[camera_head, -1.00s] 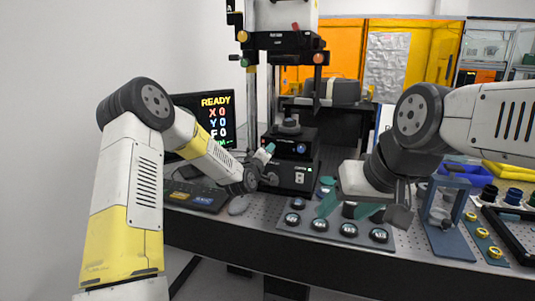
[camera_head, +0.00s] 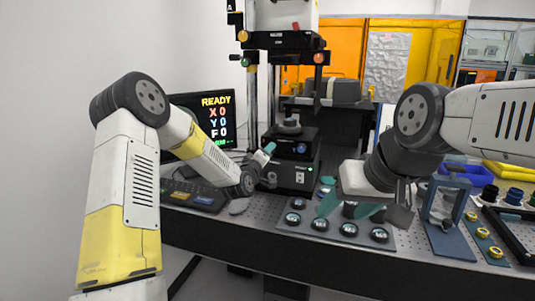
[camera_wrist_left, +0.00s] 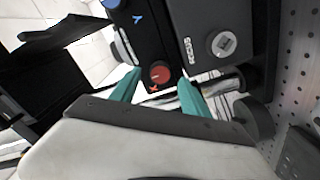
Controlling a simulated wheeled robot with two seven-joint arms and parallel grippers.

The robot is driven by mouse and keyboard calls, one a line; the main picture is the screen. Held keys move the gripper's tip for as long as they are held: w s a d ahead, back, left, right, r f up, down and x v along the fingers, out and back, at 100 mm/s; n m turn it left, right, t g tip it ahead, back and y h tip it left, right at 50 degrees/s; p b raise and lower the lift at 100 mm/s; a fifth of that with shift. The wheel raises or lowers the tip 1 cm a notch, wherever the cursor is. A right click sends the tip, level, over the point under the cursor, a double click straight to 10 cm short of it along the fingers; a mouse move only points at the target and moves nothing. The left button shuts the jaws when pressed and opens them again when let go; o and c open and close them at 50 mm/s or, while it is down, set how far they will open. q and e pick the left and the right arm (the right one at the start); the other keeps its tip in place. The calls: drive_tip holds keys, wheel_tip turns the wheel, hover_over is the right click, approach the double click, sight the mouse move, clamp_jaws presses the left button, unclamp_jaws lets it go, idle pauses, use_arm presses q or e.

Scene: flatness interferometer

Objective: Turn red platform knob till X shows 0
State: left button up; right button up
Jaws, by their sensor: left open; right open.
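The monitor (camera_head: 212,118) reads READY, with X 0, Y 0 and F 0. In the left wrist view the red platform knob (camera_wrist_left: 160,74), marked X, sits on the black platform block (camera_wrist_left: 150,45). My left gripper (camera_wrist_left: 159,78) is open, with one teal finger on either side of the red knob; I cannot tell whether they touch it. In the head view my left gripper (camera_head: 266,156) is at the left side of the instrument, and I cannot make out the red knob there. My right gripper (camera_head: 348,209) is open and empty above the optics plate.
A blue knob (camera_wrist_left: 110,3) marked Y shows at the wrist view's top edge. The focus box (camera_wrist_left: 220,35) with its grey knob (camera_wrist_left: 223,44) is beside the platform. A keyboard (camera_head: 195,194) and mouse (camera_head: 239,206) lie below my left arm. Several round optics sit on a plate (camera_head: 333,231).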

use_arm(q)
drive_tip(key=v, duration=0.5)
drive_tip(key=shift+s+a, duration=0.15)
drive_tip(key=shift+s, duration=0.15)
idle(0.4)
idle(0.9)
drive_tip(key=s+a+r+m+g+y, duration=0.2)
drive_tip(key=s+a+r+m+g, duration=0.15)
drive_tip(key=s, duration=0.55)
drive_tip(key=s+a+r+m+g+y, duration=0.1)
drive_tip(key=s+a+r+m+g, duration=0.25)
drive_tip(key=s, duration=0.55)
drive_tip(key=s+a+g, duration=0.2)
drive_tip(key=s, duration=0.8)
drive_tip(key=s+a+m+g, duration=0.1)
drive_tip(key=s+a+g, duration=0.1)
drive_tip(key=s, duration=0.9)
drive_tip(key=shift+s+a+r, duration=0.2)
drive_tip(key=shift+s+r, duration=0.05)
drive_tip(key=shift+r, duration=0.05)
